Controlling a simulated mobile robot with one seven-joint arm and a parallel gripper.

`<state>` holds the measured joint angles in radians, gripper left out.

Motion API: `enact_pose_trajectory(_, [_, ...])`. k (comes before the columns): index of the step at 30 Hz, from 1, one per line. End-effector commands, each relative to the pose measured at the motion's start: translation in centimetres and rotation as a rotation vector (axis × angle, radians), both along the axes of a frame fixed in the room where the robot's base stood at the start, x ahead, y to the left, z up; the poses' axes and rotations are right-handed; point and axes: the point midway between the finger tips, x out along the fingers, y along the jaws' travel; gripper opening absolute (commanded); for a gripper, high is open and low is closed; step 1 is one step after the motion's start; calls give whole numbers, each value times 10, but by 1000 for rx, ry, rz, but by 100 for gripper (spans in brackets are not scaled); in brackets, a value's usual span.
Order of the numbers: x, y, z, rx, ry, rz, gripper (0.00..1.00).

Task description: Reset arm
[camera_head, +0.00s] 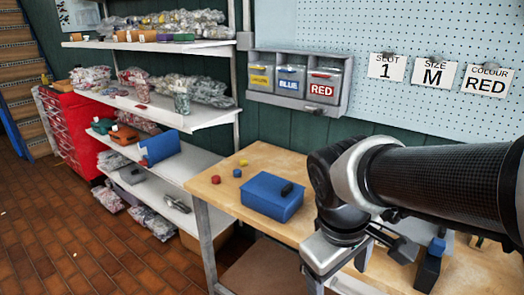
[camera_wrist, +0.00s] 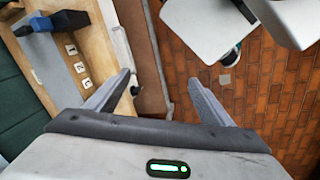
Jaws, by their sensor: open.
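My arm reaches in from the right of the head view, its black sleeve bent down at a silver joint. My gripper (camera_head: 384,246) hangs above the right part of the wooden workbench (camera_head: 228,194). In the wrist view my gripper (camera_wrist: 160,76) has its two fingers wide apart with nothing between them. Below the fingers lie the bench edge and the brick floor. In the head view my arm hides much of the bench's right side.
A blue box (camera_head: 272,197) with a black handle and small coloured pieces sit on the bench. Labelled bins (camera_head: 290,80) and signs reading 1, M and RED hang behind. A grey strip (camera_wrist: 62,60) beside numbered tags holds a blue piece. Shelves (camera_head: 185,115) stand left; floor (camera_head: 60,240) is open.

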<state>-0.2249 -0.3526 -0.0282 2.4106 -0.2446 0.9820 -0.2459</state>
Motion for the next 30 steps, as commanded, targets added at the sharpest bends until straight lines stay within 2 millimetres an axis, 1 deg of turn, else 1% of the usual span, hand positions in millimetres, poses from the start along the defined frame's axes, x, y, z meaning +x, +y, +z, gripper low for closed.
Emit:
enact_pose_trajectory(1, [-3,-2,11,49,-63,-79,75])
enact_pose_trajectory(3, [-7,-2,23,112,-132,-177,75])
enact_pose_trajectory(13, [-20,-4,69,347,-393,-515,75])
enact_pose_trajectory(14, [-19,-3,83,347,-388,-516,75])
enact_pose_trajectory(15, [-19,-3,94,344,-382,-510,75])
enact_pose_trajectory(20, [-19,-3,128,341,-380,-507,75])
enact_pose_trajectory(24, [-19,-3,160,340,-379,-505,75])
enact_pose_trajectory(28, [-19,-3,185,340,-379,-504,75])
enact_pose_trajectory(30, [-19,-3,192,340,-378,-503,75])
